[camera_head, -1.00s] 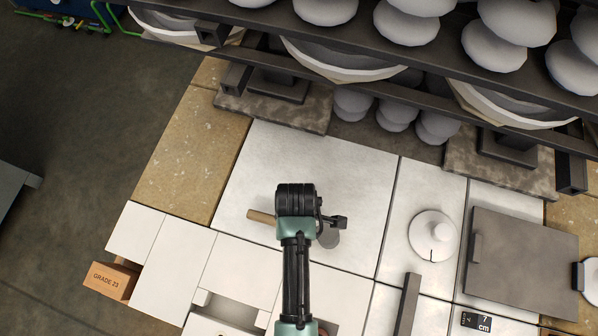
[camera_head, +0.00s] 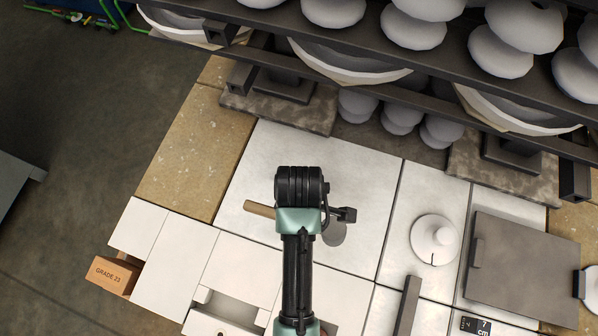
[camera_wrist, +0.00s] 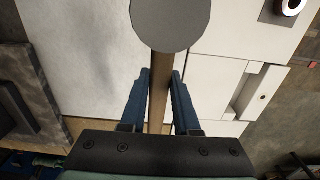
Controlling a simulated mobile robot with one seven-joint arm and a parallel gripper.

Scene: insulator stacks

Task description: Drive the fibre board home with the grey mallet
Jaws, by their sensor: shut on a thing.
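The mallet has a round grey head (camera_wrist: 170,22) and a wooden handle (camera_wrist: 157,100). My gripper (camera_wrist: 160,76) is shut on the handle, with a blue finger on each side of it. In the head view the handle (camera_head: 259,209) sticks out left of my wrist and the grey head (camera_head: 334,234) shows on the right, both above a large white panel (camera_head: 350,175). My wrist hides the fingers there. I cannot tell for certain which flat piece is the fibre board; white panels (camera_head: 172,258) with a recess (camera_head: 228,307) lie at the front left.
A dark rack with grey insulators (camera_head: 412,30) stands along the back. A white domed disc (camera_head: 435,240), a dark grey plate (camera_head: 520,262) and a dark upright bar (camera_head: 408,303) are on the right. An orange block marked GRADE 23 (camera_head: 110,275) sits at the left edge.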

